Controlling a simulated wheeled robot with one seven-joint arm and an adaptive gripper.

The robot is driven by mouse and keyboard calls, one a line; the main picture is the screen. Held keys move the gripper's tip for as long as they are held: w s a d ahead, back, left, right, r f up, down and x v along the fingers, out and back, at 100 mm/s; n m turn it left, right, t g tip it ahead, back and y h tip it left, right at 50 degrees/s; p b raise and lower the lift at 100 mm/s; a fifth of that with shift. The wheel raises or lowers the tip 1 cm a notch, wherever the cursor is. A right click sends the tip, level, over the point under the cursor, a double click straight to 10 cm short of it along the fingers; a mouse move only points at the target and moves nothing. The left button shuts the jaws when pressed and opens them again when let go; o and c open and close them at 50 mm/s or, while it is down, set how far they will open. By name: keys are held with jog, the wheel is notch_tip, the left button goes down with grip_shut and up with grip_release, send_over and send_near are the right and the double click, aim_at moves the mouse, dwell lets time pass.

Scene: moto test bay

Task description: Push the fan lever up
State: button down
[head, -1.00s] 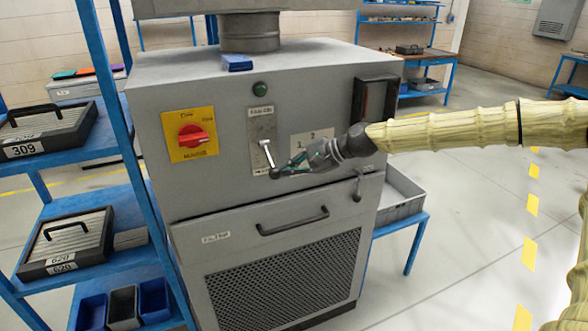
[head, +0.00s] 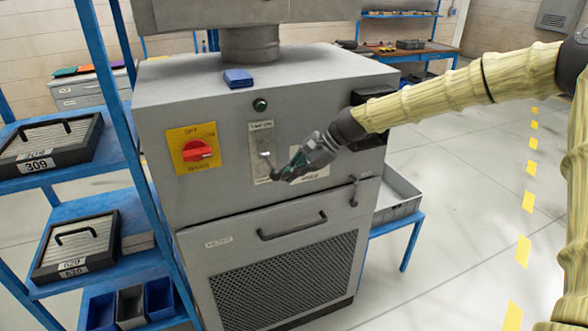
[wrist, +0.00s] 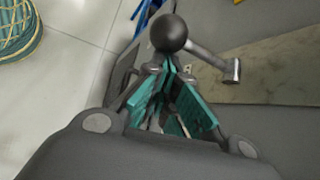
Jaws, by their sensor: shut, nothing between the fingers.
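The fan lever sits on a pale upright plate (head: 261,140) on the front of the grey cabinet. In the wrist view the lever (wrist: 207,57) is a metal rod ending in a black ball knob (wrist: 169,33). In the head view its rod (head: 267,158) slants down to the right from its pivot, and the knob is hard to make out at my fingertips. My gripper (head: 279,175) reaches in from the right, pointing down-left. Its teal fingers (wrist: 168,68) are shut and empty, with the tips right at the knob. I cannot tell whether they touch it.
A blue shelf rack (head: 139,170) stands close at the left. A grey tray (head: 402,200) is at the right. Open floor lies beyond it.

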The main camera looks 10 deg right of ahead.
jog(key=shift+w+r+p, duration=0.2)
jog(key=shift+r+p, duration=1.55)
jog(key=shift+r, duration=0.75)
jog(key=shift+f, duration=0.1)
jog(key=w+d+r+b, duration=0.2)
jog(key=d+r+b, duration=0.2)
jog(key=d, duration=0.4)
jog(key=shift+d, duration=0.25)
jog(key=shift+w, duration=0.1)
